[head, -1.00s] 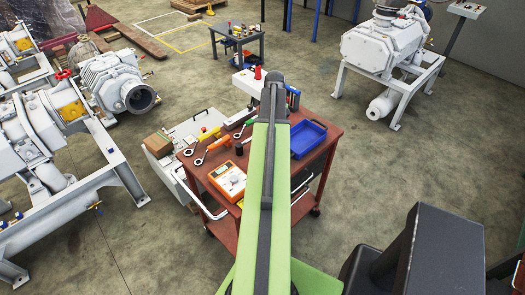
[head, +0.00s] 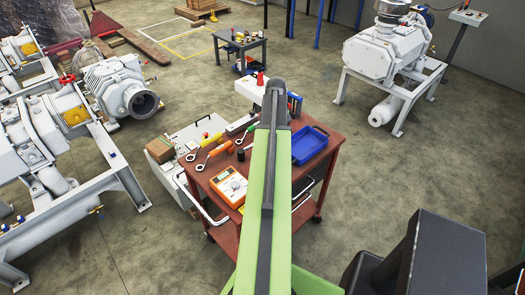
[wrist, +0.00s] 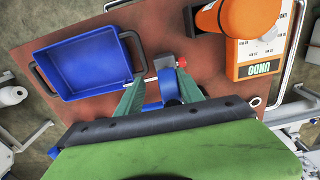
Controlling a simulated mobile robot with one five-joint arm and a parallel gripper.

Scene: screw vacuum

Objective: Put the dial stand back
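What looks like the dial stand (wrist: 168,88), a blue block with a grey part and a small red knob, shows in the wrist view over the red-brown table top. My gripper (wrist: 160,78) has its two green fingers apart, one on each side of it. A gap shows on the left side of the blue block; the right finger looks close to it, and I cannot tell if it touches. In the head view my green arm hides the gripper and the stand.
On the red-brown cart (head: 322,160) are a blue tray (head: 309,145), an orange meter (head: 230,187) and hand tools with rings and orange handles. The tray (wrist: 82,65) and meter (wrist: 262,55) flank my gripper in the wrist view. White pump machines (head: 385,50) stand beyond on open floor.

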